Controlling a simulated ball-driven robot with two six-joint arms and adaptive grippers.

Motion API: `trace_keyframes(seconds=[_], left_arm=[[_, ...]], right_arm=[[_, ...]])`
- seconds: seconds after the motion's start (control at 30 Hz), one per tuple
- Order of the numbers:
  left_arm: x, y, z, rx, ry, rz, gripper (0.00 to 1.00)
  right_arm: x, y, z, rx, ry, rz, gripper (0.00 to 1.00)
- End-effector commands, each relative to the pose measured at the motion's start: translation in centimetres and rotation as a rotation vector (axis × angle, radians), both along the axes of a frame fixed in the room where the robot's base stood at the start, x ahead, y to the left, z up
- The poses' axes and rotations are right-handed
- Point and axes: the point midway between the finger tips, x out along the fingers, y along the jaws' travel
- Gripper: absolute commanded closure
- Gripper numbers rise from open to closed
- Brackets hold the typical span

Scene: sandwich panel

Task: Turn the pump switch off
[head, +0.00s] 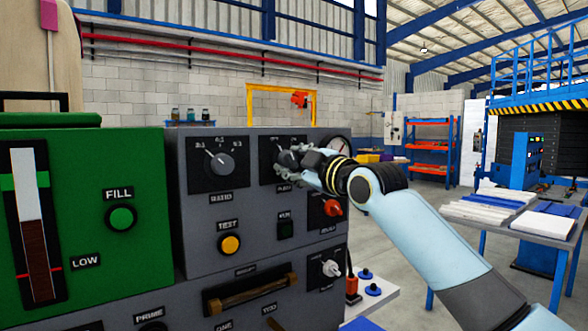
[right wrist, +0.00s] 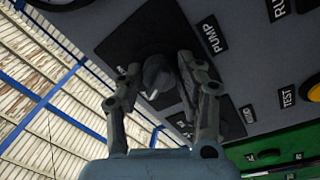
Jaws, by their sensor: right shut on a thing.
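The pump switch (head: 286,158) is a dark round knob on a black square plate, at the upper right of the grey panel face in the head view. My right gripper (head: 297,162) reaches it from the right and hides part of the knob and its label. In the right wrist view the two fingers of my right gripper (right wrist: 163,72) stand on either side of the knob (right wrist: 155,75), shut on it. The PUMP label (right wrist: 212,35) reads clearly there beside the plate. The knob's exact pointing direction is hard to tell. My left gripper is not in view.
The grey panel also carries a RATIO knob (head: 220,164), a yellow TEST button (head: 231,244), a red knob (head: 333,208) and a light lever switch (head: 331,268). A wooden-grip handle (head: 252,294) sticks out below. A green unit (head: 118,180) stands at left.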

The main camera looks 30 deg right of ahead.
Motion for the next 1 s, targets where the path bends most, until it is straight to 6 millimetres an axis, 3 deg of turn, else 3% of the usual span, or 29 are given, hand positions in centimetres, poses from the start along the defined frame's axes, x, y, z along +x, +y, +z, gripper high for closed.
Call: trace_keyframes(seconds=[0.57, 0.6, 0.7, 0.77, 1.0], left_arm=[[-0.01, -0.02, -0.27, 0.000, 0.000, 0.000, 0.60], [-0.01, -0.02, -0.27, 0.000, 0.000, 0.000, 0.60], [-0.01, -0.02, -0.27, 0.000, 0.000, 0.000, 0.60], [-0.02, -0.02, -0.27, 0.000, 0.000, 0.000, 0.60], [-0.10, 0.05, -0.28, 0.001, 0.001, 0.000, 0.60]], right_arm=[[0.00, -0.02, -0.10, -0.033, -0.002, 0.000, 0.95], [0.00, -0.02, -0.10, -0.033, -0.002, 0.000, 0.59], [0.00, -0.02, -0.10, -0.032, -0.002, 0.000, 0.46], [0.00, -0.02, -0.08, -0.032, -0.002, 0.000, 0.40], [-0.03, -0.02, -0.05, -0.032, -0.003, 0.000, 0.40]])
